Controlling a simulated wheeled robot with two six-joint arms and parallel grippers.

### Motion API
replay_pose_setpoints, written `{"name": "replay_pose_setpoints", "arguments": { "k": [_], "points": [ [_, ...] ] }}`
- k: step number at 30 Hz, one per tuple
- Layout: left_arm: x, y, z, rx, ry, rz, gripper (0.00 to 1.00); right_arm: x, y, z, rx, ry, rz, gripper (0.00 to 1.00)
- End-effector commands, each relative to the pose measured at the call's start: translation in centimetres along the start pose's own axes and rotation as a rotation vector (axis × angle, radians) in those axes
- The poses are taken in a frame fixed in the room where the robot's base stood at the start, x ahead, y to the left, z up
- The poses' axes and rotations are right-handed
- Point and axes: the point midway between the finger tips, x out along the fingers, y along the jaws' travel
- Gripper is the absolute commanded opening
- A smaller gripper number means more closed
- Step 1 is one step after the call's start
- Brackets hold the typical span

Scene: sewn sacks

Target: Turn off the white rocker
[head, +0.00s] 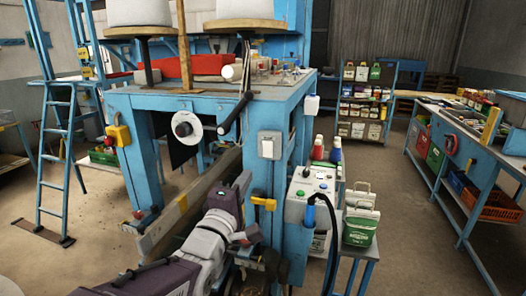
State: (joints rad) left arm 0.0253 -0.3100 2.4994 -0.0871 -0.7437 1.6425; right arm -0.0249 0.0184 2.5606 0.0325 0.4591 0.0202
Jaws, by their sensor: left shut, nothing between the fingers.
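The white rocker (267,149) is a pale plate in a grey switch box on the front of the blue machine's post, right of centre. Its on or off position is too small to tell. My left arm comes up from the bottom. My left gripper (245,181) is shut and empty, a little below and to the left of the switch box, and appears apart from it. My right gripper is out of view.
A yellow handle (264,203) sticks out below the switch box. A black lever (235,113) hangs to its upper left. A grey control box (314,182) with buttons and bottles stands to the right.

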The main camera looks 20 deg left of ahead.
Motion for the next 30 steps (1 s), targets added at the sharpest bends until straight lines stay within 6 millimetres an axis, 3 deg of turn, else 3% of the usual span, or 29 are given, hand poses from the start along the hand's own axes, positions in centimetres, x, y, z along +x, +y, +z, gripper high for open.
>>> {"name": "replay_pose_setpoints", "arguments": {
  "k": [6, 15, 21, 30],
  "points": [
    [2.3, -0.5, 0.0, 0.0, 0.0, 0.0, 0.0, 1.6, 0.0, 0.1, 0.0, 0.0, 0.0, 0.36],
    [9.0, 0.2, 0.0, 0.0, 0.0, -0.003, 0.0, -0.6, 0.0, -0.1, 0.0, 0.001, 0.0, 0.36],
    [12.4, 0.1, 0.0, 0.0, 0.0, -0.002, 0.0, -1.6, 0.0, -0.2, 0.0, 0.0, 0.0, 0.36],
    [14.0, 0.0, 0.0, 0.0, 0.0, -0.001, 0.0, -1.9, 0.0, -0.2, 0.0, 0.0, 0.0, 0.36]
  ]
}}
